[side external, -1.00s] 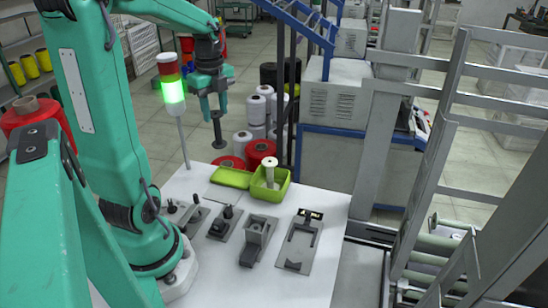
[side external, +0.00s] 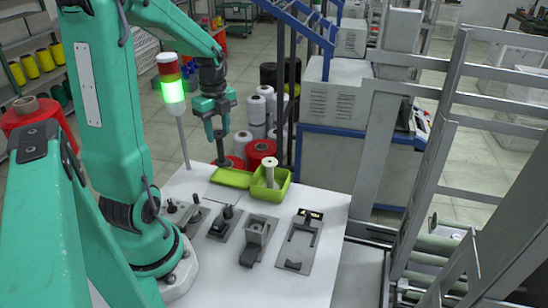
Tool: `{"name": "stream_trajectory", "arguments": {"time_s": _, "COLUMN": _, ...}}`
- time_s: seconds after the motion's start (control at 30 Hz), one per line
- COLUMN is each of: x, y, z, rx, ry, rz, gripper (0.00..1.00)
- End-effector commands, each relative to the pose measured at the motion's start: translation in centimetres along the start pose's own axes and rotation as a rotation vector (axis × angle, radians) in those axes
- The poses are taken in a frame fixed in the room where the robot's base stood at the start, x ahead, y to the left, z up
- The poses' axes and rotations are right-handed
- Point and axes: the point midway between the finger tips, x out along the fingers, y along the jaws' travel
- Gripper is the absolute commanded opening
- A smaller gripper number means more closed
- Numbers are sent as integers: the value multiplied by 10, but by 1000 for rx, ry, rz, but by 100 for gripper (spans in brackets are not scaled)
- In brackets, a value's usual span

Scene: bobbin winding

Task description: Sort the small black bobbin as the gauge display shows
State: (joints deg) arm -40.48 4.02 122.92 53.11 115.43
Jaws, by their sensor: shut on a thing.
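My gripper (side external: 214,112) is shut on the small black bobbin (side external: 220,148). It holds the bobbin upright in the air, and in the picture the lower end reaches down close to the flat green tray (side external: 232,178) at the table's back edge. I cannot tell the exact gap. A deeper green bin (side external: 284,186) stands right of the tray with a pale spool upright in it. A grey fixture with a small dark display (side external: 311,214) lies at the table's right; its reading is too small to make out.
A signal tower (side external: 173,92) with its green lamp lit stands at the table's back left. Several grey fixtures, including a block (side external: 257,232), sit across the white table (side external: 225,280). Red spools (side external: 262,149) stand behind the table. The table's front is clear.

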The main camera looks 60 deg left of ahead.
Motion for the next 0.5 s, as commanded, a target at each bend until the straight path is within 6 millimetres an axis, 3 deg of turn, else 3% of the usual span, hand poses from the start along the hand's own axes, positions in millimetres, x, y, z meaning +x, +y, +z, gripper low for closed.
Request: {"name": "stream_trajectory", "arguments": {"time_s": 0.5, "x": 30, "y": 0, "z": 0, "rx": 0, "ry": 1, "rz": 2, "gripper": 24}}
